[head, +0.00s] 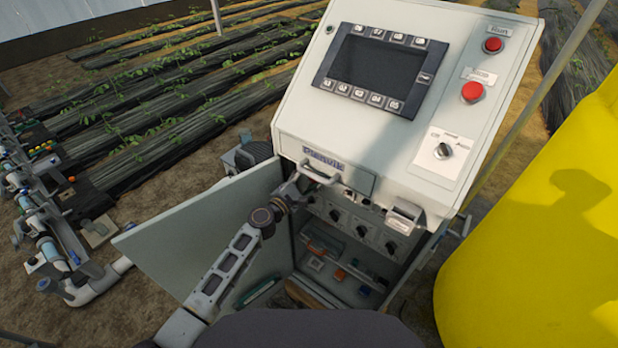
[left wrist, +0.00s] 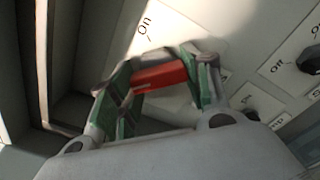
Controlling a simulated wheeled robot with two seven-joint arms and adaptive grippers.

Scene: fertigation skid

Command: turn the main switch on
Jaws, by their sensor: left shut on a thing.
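The main switch (left wrist: 160,77) shows in the left wrist view as a red handle lying roughly crosswise between my fingers, in front of a pale label plate. The word "On" (left wrist: 145,25) is printed above it and slightly left. My left gripper (head: 292,188) reaches into the open lower compartment of the control cabinet (head: 330,155). In the left wrist view its green-padded fingers are shut on the red handle, one on each side. In the head view the gripper hides the switch. The handle's lower part and the rest of its plate are hidden. My right gripper is not in view.
The cabinet door (head: 210,225) stands open to the left, close to my left arm. Black knobs (head: 362,231) sit on the inner panel right of the gripper; one also shows in the left wrist view (left wrist: 311,61). A yellow tank (head: 530,240) stands at right.

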